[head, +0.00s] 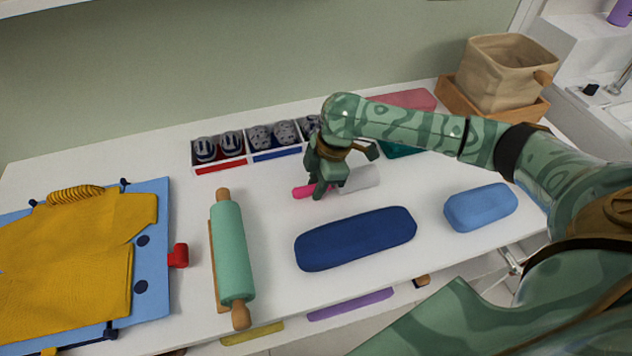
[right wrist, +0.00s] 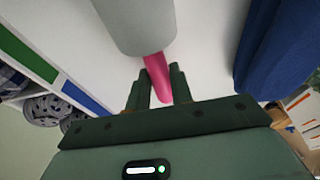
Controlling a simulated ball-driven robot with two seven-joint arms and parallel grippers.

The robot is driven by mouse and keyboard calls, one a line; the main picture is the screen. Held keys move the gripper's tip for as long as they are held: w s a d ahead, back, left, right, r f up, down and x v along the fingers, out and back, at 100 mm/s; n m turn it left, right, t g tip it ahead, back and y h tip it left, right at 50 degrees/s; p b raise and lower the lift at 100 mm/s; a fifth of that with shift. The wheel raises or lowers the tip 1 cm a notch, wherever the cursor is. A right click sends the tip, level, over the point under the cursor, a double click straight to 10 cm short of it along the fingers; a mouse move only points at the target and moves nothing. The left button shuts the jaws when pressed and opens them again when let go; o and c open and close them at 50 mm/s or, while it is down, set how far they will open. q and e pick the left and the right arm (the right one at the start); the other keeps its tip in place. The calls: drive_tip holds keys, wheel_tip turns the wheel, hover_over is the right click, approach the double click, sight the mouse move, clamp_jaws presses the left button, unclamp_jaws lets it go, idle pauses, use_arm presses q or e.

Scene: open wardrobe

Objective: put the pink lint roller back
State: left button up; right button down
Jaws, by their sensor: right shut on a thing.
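The pink lint roller has a pink handle (head: 303,191) and a pale grey-white roll (head: 360,180). It lies at the white table's middle in the head view. In the right wrist view its pink handle (right wrist: 157,75) is between my finger pads, and its roll (right wrist: 135,22) points away from me. My right gripper (head: 320,191) is shut on the handle, from above. I cannot tell whether the roller touches the table. My left gripper is not in view.
Behind stands a divided tray (head: 222,168) of rolled socks. In front lie a dark blue case (head: 356,238), a light blue case (head: 480,207) and a green rolling-pin-like roller (head: 232,250). A yellow garment (head: 75,245) lies left on a blue board. A fabric basket (head: 508,72) stands back right.

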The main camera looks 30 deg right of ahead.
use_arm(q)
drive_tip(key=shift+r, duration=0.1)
use_arm(e)
drive_tip(key=shift+f, duration=0.25)
idle(0.4)
drive_tip(key=c, duration=1.1)
unclamp_jaws()
wheel_tip(320, 180, up, 9)
drive_tip(key=p, duration=1)
drive_tip(key=shift+r, duration=0.1)
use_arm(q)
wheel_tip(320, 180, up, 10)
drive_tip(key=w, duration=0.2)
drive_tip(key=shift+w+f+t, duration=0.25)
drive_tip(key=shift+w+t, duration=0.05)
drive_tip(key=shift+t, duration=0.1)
